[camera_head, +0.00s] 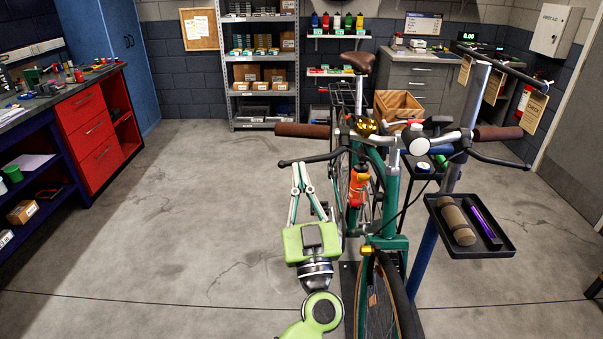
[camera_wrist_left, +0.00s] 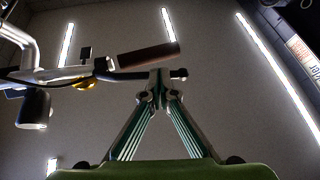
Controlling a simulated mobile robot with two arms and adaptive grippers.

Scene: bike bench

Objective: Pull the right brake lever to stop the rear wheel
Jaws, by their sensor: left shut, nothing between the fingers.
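A green bike faces me, its handlebar across the right half of the head view. The black brake lever (camera_head: 312,157) under the left-hand brown grip (camera_head: 303,130) is the bike's right one; it also shows in the left wrist view (camera_wrist_left: 128,73). My left gripper (camera_head: 298,165) is shut and empty, its fingertips at the lever's outer part. In the left wrist view the fingertips (camera_wrist_left: 158,78) meet just below the lever and grip; I cannot tell whether they touch the lever. The rear wheel (camera_head: 337,195) is mostly hidden behind the frame; its motion cannot be told. My right gripper is out of view.
The other brake lever (camera_head: 500,161) and grip (camera_head: 498,133) are at right. A black tray (camera_head: 478,252) with a tan roll and a purple item is beside the front wheel (camera_head: 385,300). A red-drawer workbench (camera_head: 95,140) stands far left. The floor between is clear.

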